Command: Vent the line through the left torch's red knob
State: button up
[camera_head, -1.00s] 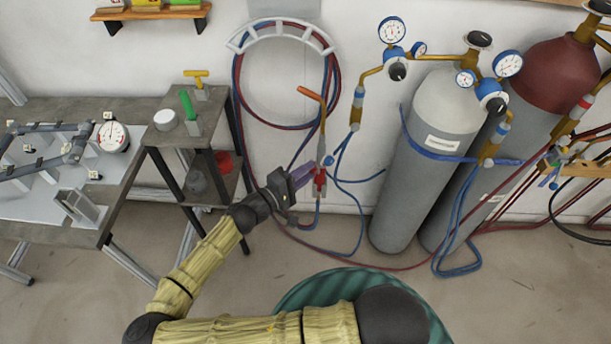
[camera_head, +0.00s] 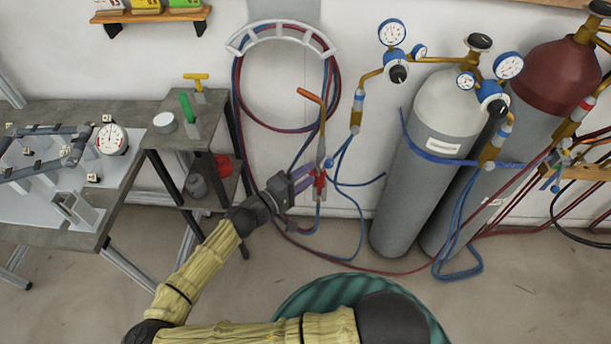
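The left torch (camera_head: 322,150) hangs upright on the wall, with its copper-coloured tip (camera_head: 310,96) bent to the upper left. A blue knob (camera_head: 329,163) sits at its side, and the red knob (camera_head: 320,184) shows lower down on its body. My gripper (camera_head: 311,179) reaches in from the lower left, its purple-grey fingers at the red knob's left side. The fingers partly cover that area. I cannot tell whether they touch the knob, or how far apart they are.
Red and blue hoses loop on a wall hanger (camera_head: 282,38) above and trail to the floor. A grey cylinder (camera_head: 425,170) and a maroon-topped cylinder (camera_head: 545,75) stand right. A small shelf stand (camera_head: 160,138) and a workbench (camera_head: 55,228) stand left.

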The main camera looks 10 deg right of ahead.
jog(key=b+v, duration=0.2)
jog(key=v, duration=1.5)
jog(key=shift+a+b, duration=0.2)
jog(key=shift+b, duration=0.15)
jog(key=s+d+f+m+g+y+p, duration=0.1)
jog(key=s+d+g+y+p, duration=0.1)
jog(key=d+g+y, duration=0.4)
jog(key=s+d+f+m+g+y+p, duration=0.1)
jog(key=s+d+f+m+g+p, duration=0.1)
jog(key=d+g, duration=0.35)
jog(key=d+r+m+t+y+p, duration=0.1)
jog(key=d+r+t+y+p, duration=0.1)
jog(key=r, duration=0.8)
jog(key=s+d+r+m+t+y+p, duration=0.1)
jog(key=d+r+t+y+p, duration=0.2)
jog(key=r+y, duration=0.4)
notch_tip(320, 180, up, 3)
jog(key=shift+s+d+t, duration=0.3)
jog(key=shift+d+t, duration=0.05)
jog(key=shift+t, duration=0.1)
